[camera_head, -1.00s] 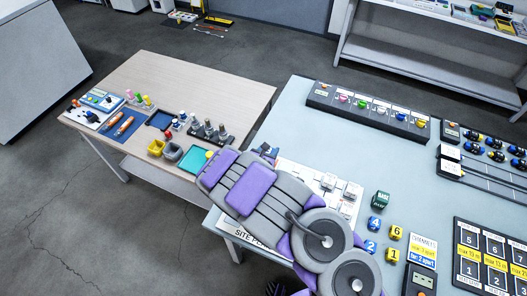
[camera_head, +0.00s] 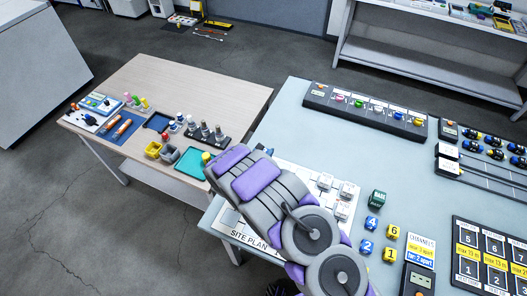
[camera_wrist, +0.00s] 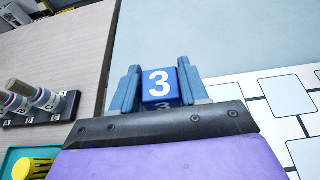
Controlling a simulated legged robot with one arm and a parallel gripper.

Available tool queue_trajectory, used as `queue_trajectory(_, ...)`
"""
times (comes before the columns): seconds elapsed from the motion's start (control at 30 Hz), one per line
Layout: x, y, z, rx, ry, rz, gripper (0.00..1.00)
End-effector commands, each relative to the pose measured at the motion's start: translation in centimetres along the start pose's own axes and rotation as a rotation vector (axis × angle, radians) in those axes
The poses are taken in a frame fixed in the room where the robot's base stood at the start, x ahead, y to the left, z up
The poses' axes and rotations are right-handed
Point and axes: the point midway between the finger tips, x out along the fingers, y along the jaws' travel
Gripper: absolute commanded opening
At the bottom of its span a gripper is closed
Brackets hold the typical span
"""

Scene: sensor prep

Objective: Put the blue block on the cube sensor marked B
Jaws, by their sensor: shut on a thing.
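My gripper (camera_wrist: 160,90) is shut on a blue block (camera_wrist: 160,82) with a white 3 on it, held between the two blue fingers in the wrist view. In the head view my arm hides the block and most of the gripper. Several small white cubes (camera_head: 325,181) stand on the right part of the white site plan (camera_head: 300,175); any letters on them are too small to read. The gripper is over or near the plan's far left edge, apart from these cubes. In the wrist view empty outlined squares (camera_wrist: 286,95) of the plan lie to the right.
A wooden table (camera_head: 190,85) stands left, with a rack of cylinders (camera_head: 205,135) and a teal tray (camera_head: 193,163). A green cube (camera_head: 377,198), blue number cubes (camera_head: 372,222) and yellow ones (camera_head: 392,232) stand right of the plan. The grey table's back middle (camera_head: 300,135) is clear.

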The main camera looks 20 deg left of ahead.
Motion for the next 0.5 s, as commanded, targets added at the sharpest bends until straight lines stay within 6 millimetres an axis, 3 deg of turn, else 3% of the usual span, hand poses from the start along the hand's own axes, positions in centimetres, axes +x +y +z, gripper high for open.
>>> queue_trajectory(0.07,0.12,0.37,-0.49,-0.002,0.000,0.000,0.15)
queue_trajectory(0.1,0.10,0.47,-0.52,-0.003,0.000,0.000,0.46)
queue_trajectory(0.33,0.08,0.45,-0.46,-0.003,0.000,0.000,0.68)
queue_trajectory(0.5,0.05,-0.01,-0.21,0.001,0.000,0.002,0.69)
